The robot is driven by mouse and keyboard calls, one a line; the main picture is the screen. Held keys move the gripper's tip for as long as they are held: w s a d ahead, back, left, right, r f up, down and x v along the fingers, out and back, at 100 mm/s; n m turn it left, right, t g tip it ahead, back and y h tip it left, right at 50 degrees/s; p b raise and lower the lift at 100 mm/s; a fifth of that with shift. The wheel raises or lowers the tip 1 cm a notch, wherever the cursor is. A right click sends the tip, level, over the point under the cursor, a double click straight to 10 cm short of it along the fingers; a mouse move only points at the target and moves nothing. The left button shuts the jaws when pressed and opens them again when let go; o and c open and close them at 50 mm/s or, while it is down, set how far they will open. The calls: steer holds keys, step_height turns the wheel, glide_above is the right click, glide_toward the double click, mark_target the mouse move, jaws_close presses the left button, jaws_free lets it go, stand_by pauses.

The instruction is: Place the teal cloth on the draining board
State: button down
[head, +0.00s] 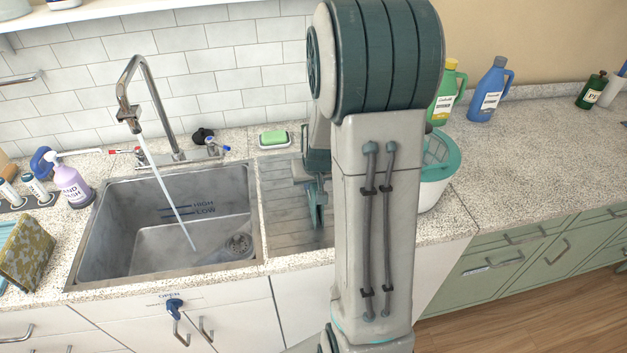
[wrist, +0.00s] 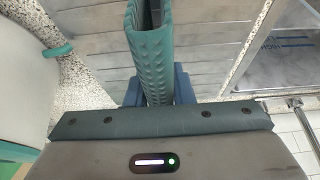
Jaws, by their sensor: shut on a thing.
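The teal cloth (wrist: 150,50) is a textured, folded strip between the two blue fingers of my gripper (wrist: 156,88) in the wrist view. My gripper is shut on it. The grey, ribbed draining board (wrist: 90,55) lies beneath the cloth in that view. In the head view the draining board (head: 283,215) is right of the sink, and my gripper (head: 315,205) is over it, partly hidden behind my arm. I cannot tell whether the cloth's lower edge touches the board.
The sink (head: 165,225) is left of the board, with the tap (head: 130,100) running. A green soap bar (head: 274,138) sits behind the board. A white bucket with a teal rim (head: 436,165) stands close on the right. Bottles (head: 490,90) stand further right.

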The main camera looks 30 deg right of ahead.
steer(key=shift+f, duration=0.15)
steer(key=c, duration=1.3)
jaws_free()
steer(key=shift+o, duration=0.2)
steer(key=b+v, duration=0.1)
steer(key=v, duration=1.1)
steer(key=s+a+r+n+y, duration=0.1)
steer(key=s+a+r+n, duration=0.2)
steer(key=s+a, duration=0.9)
steer(key=s+r, duration=0.1)
steer(key=s, duration=0.2)
steer(key=shift+a+r+g, duration=0.15)
steer(key=shift+a+g, duration=0.15)
